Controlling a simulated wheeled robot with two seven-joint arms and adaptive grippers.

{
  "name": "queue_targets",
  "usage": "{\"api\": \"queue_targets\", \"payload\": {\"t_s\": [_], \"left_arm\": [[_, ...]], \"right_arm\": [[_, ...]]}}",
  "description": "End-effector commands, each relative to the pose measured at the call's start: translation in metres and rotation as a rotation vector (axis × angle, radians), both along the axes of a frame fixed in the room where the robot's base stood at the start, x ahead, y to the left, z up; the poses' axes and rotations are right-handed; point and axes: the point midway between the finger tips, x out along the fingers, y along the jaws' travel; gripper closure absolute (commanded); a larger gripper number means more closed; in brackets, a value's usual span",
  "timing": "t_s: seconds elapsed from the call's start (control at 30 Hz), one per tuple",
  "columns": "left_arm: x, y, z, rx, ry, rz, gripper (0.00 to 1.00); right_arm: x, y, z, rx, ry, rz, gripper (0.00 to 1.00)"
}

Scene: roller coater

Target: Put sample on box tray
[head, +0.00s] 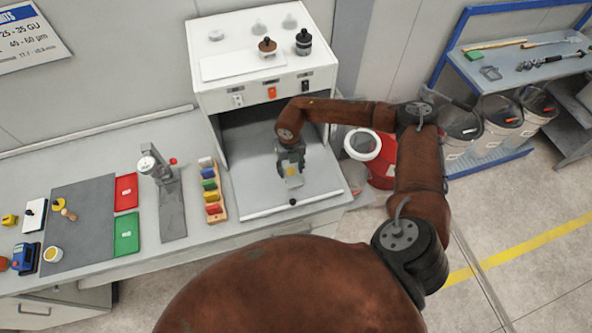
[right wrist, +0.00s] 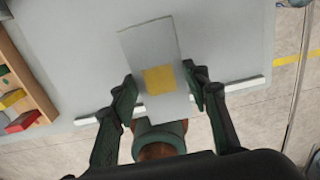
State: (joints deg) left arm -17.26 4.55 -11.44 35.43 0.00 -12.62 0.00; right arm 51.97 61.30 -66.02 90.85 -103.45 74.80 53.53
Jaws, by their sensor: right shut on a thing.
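The sample (head: 292,176) is a thin light grey plate with a yellow square. In the right wrist view the sample (right wrist: 150,42) sits between the two dark fingers of my right gripper (right wrist: 160,86), which is shut on it. In the head view my right gripper (head: 291,166) is over the front part of the grey box tray (head: 250,190), below the white box (head: 250,70). The tray also fills the middle of the right wrist view (right wrist: 80,50). I cannot tell whether the plate touches the tray. My left gripper is not in view.
A rack of coloured blocks (head: 213,195) stands left of the tray. A gauge stand (head: 168,190) is further left. A red bucket (head: 380,165) is right of the bench. A white bar (head: 290,205) runs along the tray's front edge; the tray's left part is bare.

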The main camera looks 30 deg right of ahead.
Motion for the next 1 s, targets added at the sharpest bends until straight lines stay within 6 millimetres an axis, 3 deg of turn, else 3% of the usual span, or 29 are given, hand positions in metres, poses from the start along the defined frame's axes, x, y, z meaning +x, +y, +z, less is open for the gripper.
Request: {"api": "queue_targets", "payload": {"t_s": [0.2, 0.43, 0.6, 1.0], "left_arm": [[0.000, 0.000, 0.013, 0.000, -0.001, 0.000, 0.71], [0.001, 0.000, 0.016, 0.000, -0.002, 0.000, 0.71], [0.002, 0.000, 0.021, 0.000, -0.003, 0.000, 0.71], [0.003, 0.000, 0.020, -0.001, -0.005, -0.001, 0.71]], "right_arm": [[0.011, -0.024, -0.035, 0.000, 0.005, 0.002, 0.81], [0.017, -0.035, -0.052, 0.001, 0.004, 0.002, 0.81], [0.017, -0.035, -0.075, 0.002, 0.004, 0.003, 0.81], [0.017, -0.035, -0.084, 0.001, 0.003, 0.004, 0.81]]}}
